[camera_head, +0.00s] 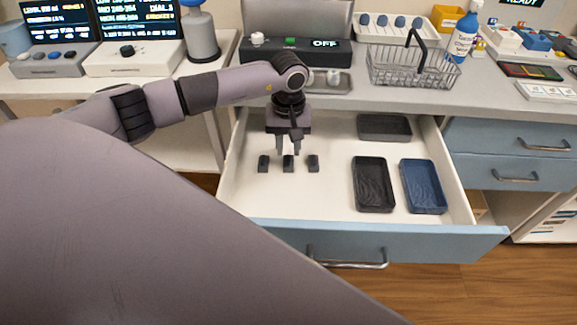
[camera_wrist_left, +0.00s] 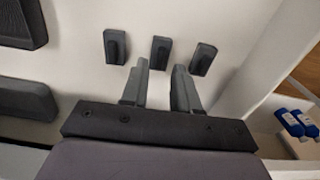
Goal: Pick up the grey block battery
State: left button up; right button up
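Three small dark grey blocks lie in a row on the white floor of the open drawer: a left one (camera_head: 263,163), a middle one (camera_head: 288,162) and a right one (camera_head: 313,163). I cannot tell for sure which is the grey block battery. My left gripper (camera_head: 288,150) points down over the middle block, fingers apart and empty. In the left wrist view the fingertips (camera_wrist_left: 161,67) are on either side of the line to the middle block (camera_wrist_left: 160,52), with the other blocks (camera_wrist_left: 115,46) and (camera_wrist_left: 202,59) outside them. Contact cannot be told. My right gripper is not in view.
The drawer (camera_head: 270,230) also holds a black tray (camera_head: 374,184), a blue tray (camera_head: 423,186) and a dark tray (camera_head: 384,127) at the back. A wire basket (camera_head: 410,68) stands on the counter behind. Drawer floor left of the blocks is clear.

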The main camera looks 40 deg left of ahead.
aim_at(288, 158)
pick_arm(q)
notch_tip(288, 158, down, 2)
jog(key=shift+f+b, duration=0.25)
jog(key=shift+b, duration=0.6)
jog(key=shift+f, duration=0.25)
jog(key=shift+r, duration=0.1)
jog(key=shift+c, duration=0.2)
grip_shut()
notch_tip(288, 158, up, 6)
jog(key=p, duration=0.3)
jog(key=shift+r+p, duration=0.1)
jog(key=shift+p, duration=0.25)
